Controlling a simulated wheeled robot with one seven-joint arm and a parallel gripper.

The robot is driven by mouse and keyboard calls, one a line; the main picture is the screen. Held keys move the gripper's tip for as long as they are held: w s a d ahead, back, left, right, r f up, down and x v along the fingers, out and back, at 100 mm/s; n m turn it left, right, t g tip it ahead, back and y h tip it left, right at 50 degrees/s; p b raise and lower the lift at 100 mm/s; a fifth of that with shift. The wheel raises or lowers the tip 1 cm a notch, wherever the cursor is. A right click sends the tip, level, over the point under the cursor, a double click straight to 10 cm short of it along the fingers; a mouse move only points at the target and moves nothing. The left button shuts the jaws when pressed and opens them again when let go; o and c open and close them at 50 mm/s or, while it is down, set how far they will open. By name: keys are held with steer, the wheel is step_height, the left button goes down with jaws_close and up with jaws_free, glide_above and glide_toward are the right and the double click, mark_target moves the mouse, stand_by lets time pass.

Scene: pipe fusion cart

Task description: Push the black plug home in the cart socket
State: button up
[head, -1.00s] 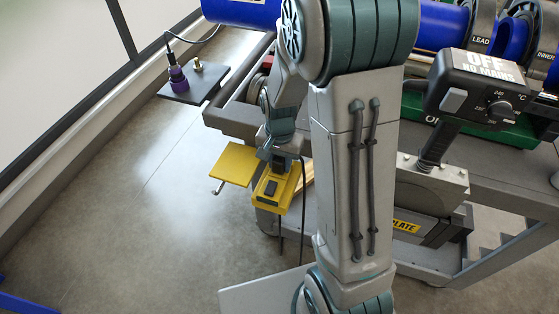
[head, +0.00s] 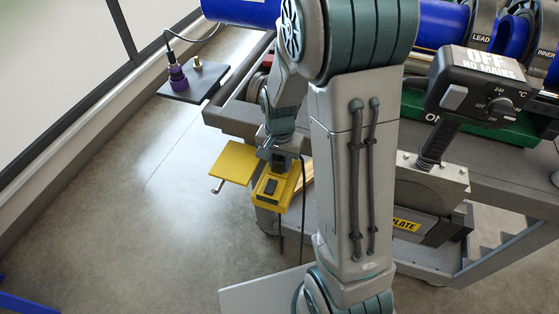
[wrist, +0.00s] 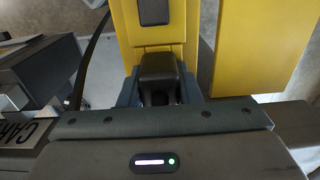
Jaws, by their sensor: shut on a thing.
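The black plug (wrist: 158,68) is between the fingers of my gripper (wrist: 160,98) in the wrist view, at the yellow socket box (wrist: 124,32). In the head view my gripper (head: 279,163) is low at the cart's left end, over the near part of the yellow box (head: 266,196). A yellow lid (head: 231,163) stands open to the left of the box. The box has a dark switch (wrist: 154,12) on its face. My fingers are shut on the plug. The plug's front end and the socket opening are hidden, so I cannot tell how deep it sits.
The grey cart (head: 500,182) holds blue pipes and a black heater control unit (head: 478,85) marked OFF NO MAINS. A black cable (wrist: 88,55) hangs beside the box. Floor at left is clear.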

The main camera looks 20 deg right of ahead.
steer(key=shift+s+f, duration=0.15)
steer(key=shift+f, duration=0.05)
steer(key=o, duration=1.1)
steer(key=shift+a+f, duration=0.1)
steer(key=shift+a, duration=0.05)
steer(key=shift+s, duration=0.1)
steer(key=shift+d, duration=0.25)
steer(key=shift+r, duration=0.4)
steer(key=r, duration=0.4)
steer(key=r+p, duration=0.1)
steer(key=r, duration=0.8)
steer(key=shift+w+a+r, duration=0.25)
steer(key=shift+a+r, duration=0.05)
steer(key=shift+r, duration=0.05)
steer(key=s+r+n+t+p, duration=0.1)
steer(key=s+r+n, duration=0.1)
steer(key=s, duration=0.2)
steer(key=s+r+n+t+p, duration=0.1)
steer(key=s+r+n+p, duration=0.1)
steer(key=s, duration=0.3)
steer(key=s+r+n+p, duration=0.2)
steer(key=s+r+n, duration=0.1)
steer(key=s+r, duration=0.1)
steer(key=shift+s+t, duration=0.4)
steer(key=shift+s, duration=0.05)
